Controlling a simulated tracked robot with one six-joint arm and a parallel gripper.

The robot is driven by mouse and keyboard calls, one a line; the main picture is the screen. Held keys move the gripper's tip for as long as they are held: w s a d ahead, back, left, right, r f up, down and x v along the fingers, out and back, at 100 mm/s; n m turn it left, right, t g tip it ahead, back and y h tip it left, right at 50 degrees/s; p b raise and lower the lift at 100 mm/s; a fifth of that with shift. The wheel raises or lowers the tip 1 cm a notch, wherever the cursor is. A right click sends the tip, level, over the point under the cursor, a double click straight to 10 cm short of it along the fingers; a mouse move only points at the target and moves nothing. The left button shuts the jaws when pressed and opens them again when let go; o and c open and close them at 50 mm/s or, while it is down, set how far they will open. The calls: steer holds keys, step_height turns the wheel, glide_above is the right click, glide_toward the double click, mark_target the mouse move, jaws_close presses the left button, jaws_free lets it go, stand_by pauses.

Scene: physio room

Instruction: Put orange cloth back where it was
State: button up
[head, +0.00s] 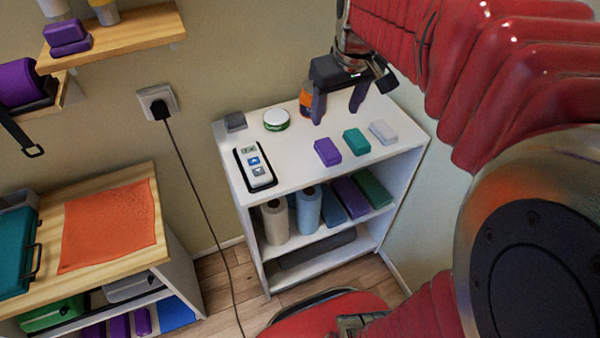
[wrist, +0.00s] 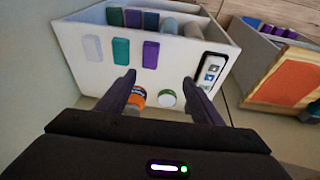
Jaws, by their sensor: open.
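The orange cloth (head: 108,226) lies flat on the wooden top of the low cabinet at the left in the head view. It also shows at the right edge of the wrist view (wrist: 292,78). My gripper (head: 338,108) is open and empty above the back of the white shelf unit (head: 300,178), well to the right of the cloth. In the wrist view its two fingers (wrist: 160,85) point toward the shelf top, with an orange bottle (wrist: 137,98) and a green-rimmed round tin (wrist: 167,98) between them.
The white top also holds a remote in a black tray (head: 255,168), purple (head: 327,152), teal (head: 356,142) and pale (head: 383,132) blocks, and a grey block (head: 235,122). A teal case (head: 15,250) stands left of the cloth. A black cord hangs from the wall socket (head: 158,102).

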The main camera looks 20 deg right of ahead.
steer(key=s+a+f+t, duration=0.2)
steer(key=s+a+f, duration=0.1)
steer(key=s+a, duration=1)
steer(key=shift+s+f+y, duration=0.15)
steer(key=shift+s+y, duration=0.15)
steer(key=shift+s, duration=0.35)
